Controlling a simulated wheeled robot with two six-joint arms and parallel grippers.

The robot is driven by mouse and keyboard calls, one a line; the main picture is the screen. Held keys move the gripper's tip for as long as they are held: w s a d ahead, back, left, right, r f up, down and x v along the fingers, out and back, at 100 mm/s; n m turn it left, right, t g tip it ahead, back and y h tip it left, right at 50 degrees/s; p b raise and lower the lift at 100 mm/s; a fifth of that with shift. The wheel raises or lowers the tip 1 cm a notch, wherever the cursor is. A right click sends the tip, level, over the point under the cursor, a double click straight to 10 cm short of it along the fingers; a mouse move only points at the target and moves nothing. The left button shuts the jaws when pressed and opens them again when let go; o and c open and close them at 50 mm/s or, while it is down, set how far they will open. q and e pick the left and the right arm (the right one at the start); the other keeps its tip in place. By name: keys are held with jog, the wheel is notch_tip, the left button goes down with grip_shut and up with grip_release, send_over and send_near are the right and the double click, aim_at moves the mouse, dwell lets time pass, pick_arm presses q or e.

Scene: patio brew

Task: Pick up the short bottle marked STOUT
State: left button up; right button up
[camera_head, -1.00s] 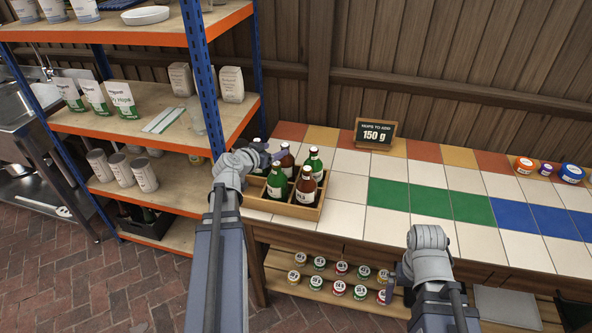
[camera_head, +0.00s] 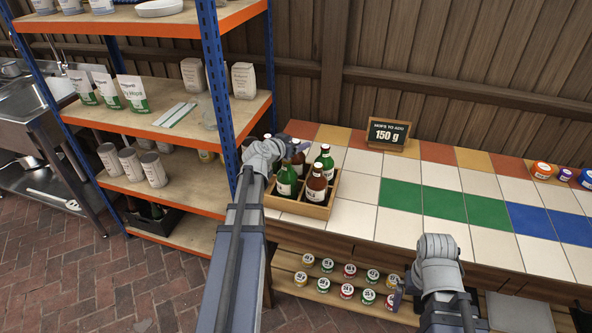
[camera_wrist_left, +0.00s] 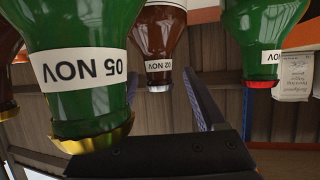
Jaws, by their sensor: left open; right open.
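A wooden crate (camera_head: 300,210) on the tiled counter holds several bottles, including a front green bottle (camera_head: 286,181), a front brown bottle (camera_head: 316,186), a rear green bottle (camera_head: 325,160) and a rear brown bottle (camera_head: 298,158). I cannot read STOUT on any of them. My left gripper (camera_head: 292,143) is open at the crate's back left, and its arm hides that corner. The left wrist view is upside down; a brown bottle marked 02 NOV (camera_wrist_left: 160,45) shows between the open fingers, beside a green bottle marked 05 NOV (camera_wrist_left: 88,75). My right gripper (camera_head: 396,292) is open and empty, before the counter.
A blue-and-orange shelf (camera_head: 190,118) with bags and jars stands close left of the crate. A sign reading 150 g (camera_head: 387,134) stands behind, to the right. Small tins (camera_head: 347,291) sit on the lower shelf.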

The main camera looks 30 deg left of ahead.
pick_arm(q)
grip_shut()
dwell(0.5)
dwell(0.8)
